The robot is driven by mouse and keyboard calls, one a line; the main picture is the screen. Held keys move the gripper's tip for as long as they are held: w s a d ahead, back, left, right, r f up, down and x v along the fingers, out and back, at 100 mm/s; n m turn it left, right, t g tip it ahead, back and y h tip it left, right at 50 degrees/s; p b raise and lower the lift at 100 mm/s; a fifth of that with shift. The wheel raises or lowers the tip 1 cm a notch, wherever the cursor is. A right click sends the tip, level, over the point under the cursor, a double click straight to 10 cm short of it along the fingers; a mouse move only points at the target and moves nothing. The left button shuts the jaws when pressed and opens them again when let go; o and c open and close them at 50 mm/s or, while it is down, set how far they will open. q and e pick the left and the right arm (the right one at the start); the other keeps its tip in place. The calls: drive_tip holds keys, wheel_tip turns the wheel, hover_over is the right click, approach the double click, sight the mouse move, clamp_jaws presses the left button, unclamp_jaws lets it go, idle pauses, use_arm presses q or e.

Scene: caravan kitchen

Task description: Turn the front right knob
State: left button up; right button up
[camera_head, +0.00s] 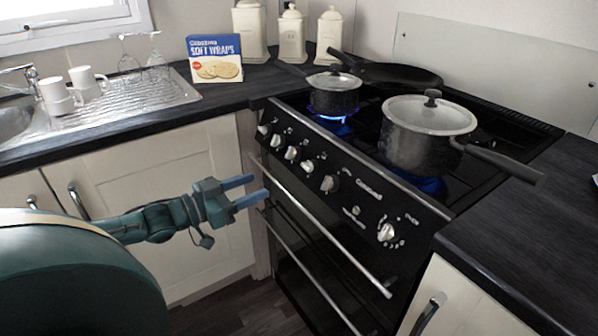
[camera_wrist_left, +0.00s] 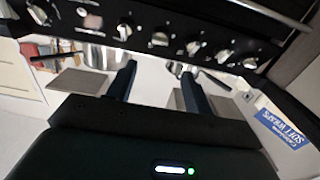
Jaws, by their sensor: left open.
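A row of silver knobs runs along the black front panel of the stove (camera_head: 360,210). One knob (camera_head: 386,232) sits alone at the right end of the panel. Another knob (camera_head: 328,184) ends the group to its left. I cannot tell from labels which is the front right knob. My left gripper (camera_head: 258,187) is open and empty. It points at the stove front, to the left of and below the knobs, apart from them. In the left wrist view the open fingers (camera_wrist_left: 158,68) point toward the panel, with several knobs (camera_wrist_left: 160,39) beyond them. My right gripper is not in view.
A lidded small pot (camera_head: 334,95) and a lidded large pan (camera_head: 425,140) stand over blue flames, the pan's handle reaching right. A frying pan (camera_head: 400,76) is at the back. Oven handle bars (camera_head: 320,228) cross below the knobs. A wraps box (camera_head: 214,58) stands on the counter.

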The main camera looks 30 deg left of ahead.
sight(304, 167)
use_arm(q)
drive_tip(key=b+x, duration=0.4)
drive_tip(key=x, duration=0.6)
drive_tip(key=shift+w+d, duration=0.15)
drive_tip(key=shift+w, duration=0.05)
drive_tip(key=shift+w+d+b, duration=0.25)
drive_tip(key=shift+w+b, duration=0.05)
drive_tip(key=shift+w, duration=0.35)
drive_tip(key=shift+w+d, duration=0.2)
drive_tip(key=shift+w, duration=0.25)
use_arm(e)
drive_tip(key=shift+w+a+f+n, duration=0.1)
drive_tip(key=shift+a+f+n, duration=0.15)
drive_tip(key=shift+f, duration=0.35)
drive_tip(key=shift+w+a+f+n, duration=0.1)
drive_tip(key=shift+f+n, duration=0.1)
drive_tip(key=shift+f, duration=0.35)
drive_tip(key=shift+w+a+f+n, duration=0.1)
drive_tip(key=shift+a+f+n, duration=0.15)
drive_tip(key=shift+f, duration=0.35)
use_arm(q)
drive_tip(key=shift+c, duration=0.4)
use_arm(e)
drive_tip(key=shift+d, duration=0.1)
use_arm(q)
drive_tip(key=c, duration=0.9)
drive_tip(key=shift+m, duration=0.3)
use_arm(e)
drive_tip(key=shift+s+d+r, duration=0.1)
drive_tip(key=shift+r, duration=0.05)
